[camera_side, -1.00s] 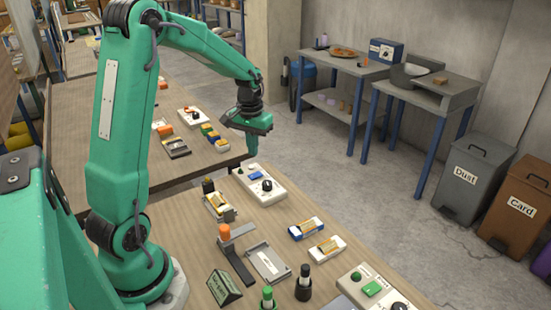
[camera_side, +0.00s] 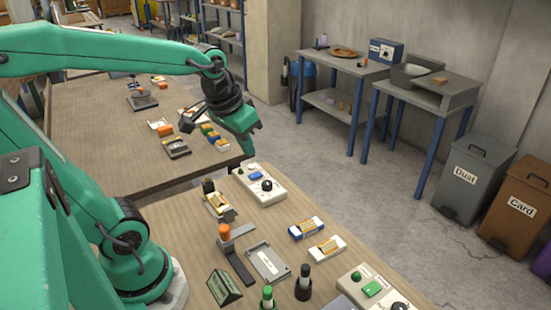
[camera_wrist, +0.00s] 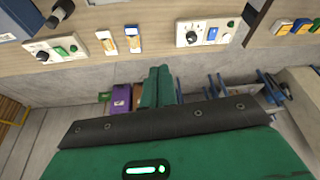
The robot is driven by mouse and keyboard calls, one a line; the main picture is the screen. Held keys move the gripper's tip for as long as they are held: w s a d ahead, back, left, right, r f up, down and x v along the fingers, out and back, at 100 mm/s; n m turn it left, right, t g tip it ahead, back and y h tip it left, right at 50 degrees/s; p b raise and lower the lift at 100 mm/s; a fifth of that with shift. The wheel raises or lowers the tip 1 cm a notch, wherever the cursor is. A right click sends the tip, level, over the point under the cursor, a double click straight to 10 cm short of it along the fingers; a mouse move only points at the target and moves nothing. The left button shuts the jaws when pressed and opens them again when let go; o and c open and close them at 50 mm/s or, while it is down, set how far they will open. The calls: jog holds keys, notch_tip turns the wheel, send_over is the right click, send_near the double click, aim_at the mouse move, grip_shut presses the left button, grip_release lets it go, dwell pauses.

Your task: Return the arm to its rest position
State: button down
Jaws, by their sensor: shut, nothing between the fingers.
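On the near bench stand a control box with a black knob (camera_side: 262,184), two small boxes (camera_side: 326,247), a grey tray (camera_side: 268,262) and an orange-topped lever press (camera_side: 223,232). A second bench (camera_side: 95,115) stands behind. Bins (camera_side: 474,178) stand at right; the floor between is clear.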

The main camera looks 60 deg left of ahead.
jog(key=s+d+m+t, duration=0.1)
jog(key=s+d, duration=0.3)
jog(key=s, duration=0.2)
jog(key=shift+r+m+t+h, duration=0.2)
jog(key=shift+m+t+h, duration=0.1)
jog(key=shift+w+r, duration=0.1)
jog(key=shift+w, duration=0.1)
jog(key=n+g, duration=0.6)
jog(key=n, duration=1.2)
send_over(258, 173)
notch_tip(258, 173, down, 7)
jog(key=shift+s+d+f, duration=0.1)
jog(key=shift+f, duration=0.15)
notch_tip(258, 173, down, 14)
jog(key=shift+r, duration=0.1)
